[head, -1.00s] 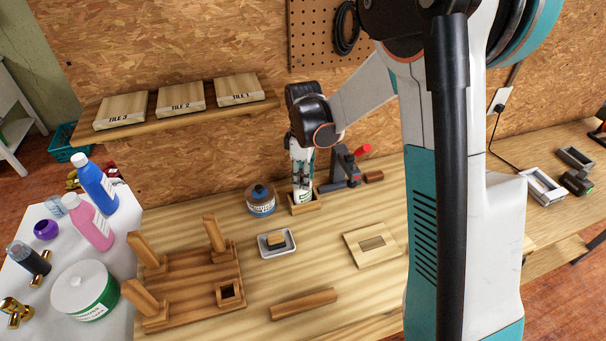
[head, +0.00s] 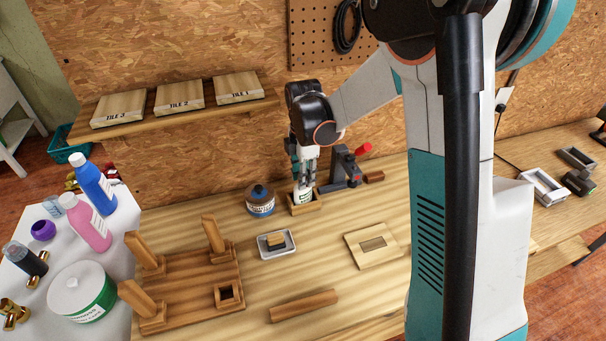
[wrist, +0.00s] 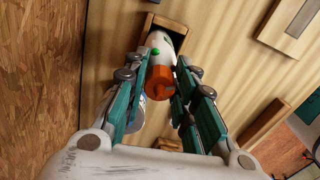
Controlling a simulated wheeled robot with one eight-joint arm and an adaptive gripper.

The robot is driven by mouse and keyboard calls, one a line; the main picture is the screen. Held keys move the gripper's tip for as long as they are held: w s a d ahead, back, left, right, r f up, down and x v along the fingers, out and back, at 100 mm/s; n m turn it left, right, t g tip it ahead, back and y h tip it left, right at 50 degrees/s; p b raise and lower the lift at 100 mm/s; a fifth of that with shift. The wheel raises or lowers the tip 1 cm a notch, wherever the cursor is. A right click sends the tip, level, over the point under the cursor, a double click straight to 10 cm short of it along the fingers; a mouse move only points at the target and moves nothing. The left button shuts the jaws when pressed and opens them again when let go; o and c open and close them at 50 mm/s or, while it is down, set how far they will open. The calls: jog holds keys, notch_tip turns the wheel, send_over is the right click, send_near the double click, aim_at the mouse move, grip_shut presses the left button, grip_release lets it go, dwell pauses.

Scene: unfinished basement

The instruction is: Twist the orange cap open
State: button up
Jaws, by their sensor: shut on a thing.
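The orange cap (wrist: 159,82) sits on a white bottle (wrist: 161,42) with green marks, seen from above in the wrist view. The bottle (head: 304,196) stands upright in a small wooden holder (head: 304,209) at the back of the bench in the head view. My gripper (wrist: 161,72) is shut on the orange cap, one finger on each side of it. In the head view my gripper (head: 305,178) points down over the bottle and hides the cap.
A dark clamp with a red knob (head: 347,168) is close on the right. A white tray (head: 276,246) and a slotted wooden plate (head: 373,245) lie in front, with bare bench between.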

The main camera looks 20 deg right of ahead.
jog(key=shift+n, duration=0.4)
jog(key=n, duration=0.5)
jog(key=shift+b, duration=0.3)
jog(key=shift+c, duration=0.3)
jog(key=shift+o, duration=0.3)
jog(key=n, duration=0.5)
jog(key=o, duration=0.8)
